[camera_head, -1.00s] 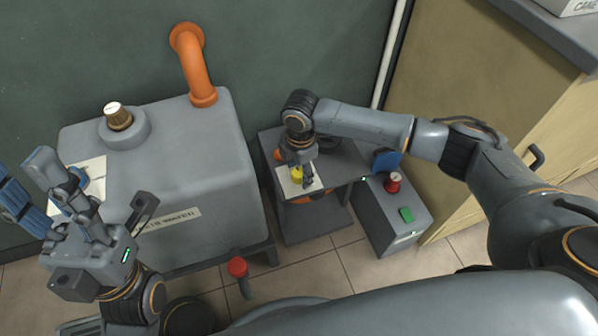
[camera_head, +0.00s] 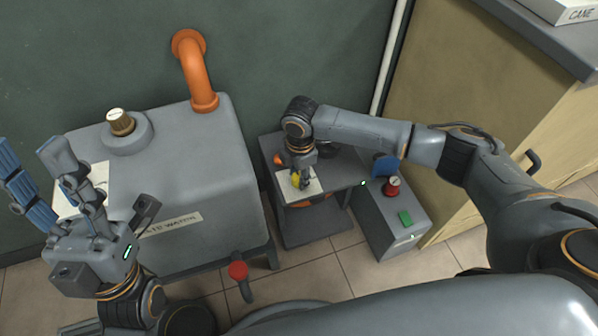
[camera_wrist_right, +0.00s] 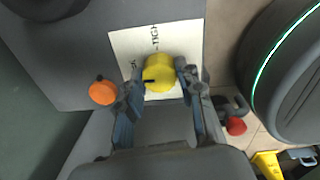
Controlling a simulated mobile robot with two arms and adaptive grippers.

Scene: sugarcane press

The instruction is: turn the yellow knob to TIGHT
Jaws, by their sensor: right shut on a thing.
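The yellow knob (camera_head: 296,180) stands on a white label sheet (camera_head: 315,187) on the small grey machine. In the right wrist view the yellow knob (camera_wrist_right: 159,70) sits between the two fingers of my right gripper (camera_wrist_right: 160,76), which is shut on it. A black mark on the knob points left in that view, towards a partly hidden word ending in K. The word TIGHT is printed above the knob there. In the head view my right gripper (camera_head: 299,183) partly covers the knob. My left gripper (camera_head: 50,190) is open and empty at the far left.
A grey tank (camera_head: 190,150) with an orange pipe (camera_head: 194,70) stands left of the small machine. A control box (camera_head: 393,222) with red and green buttons stands to its right. A red-ended lever (camera_head: 238,270) is in front. An orange knob (camera_wrist_right: 103,92) is near my right gripper.

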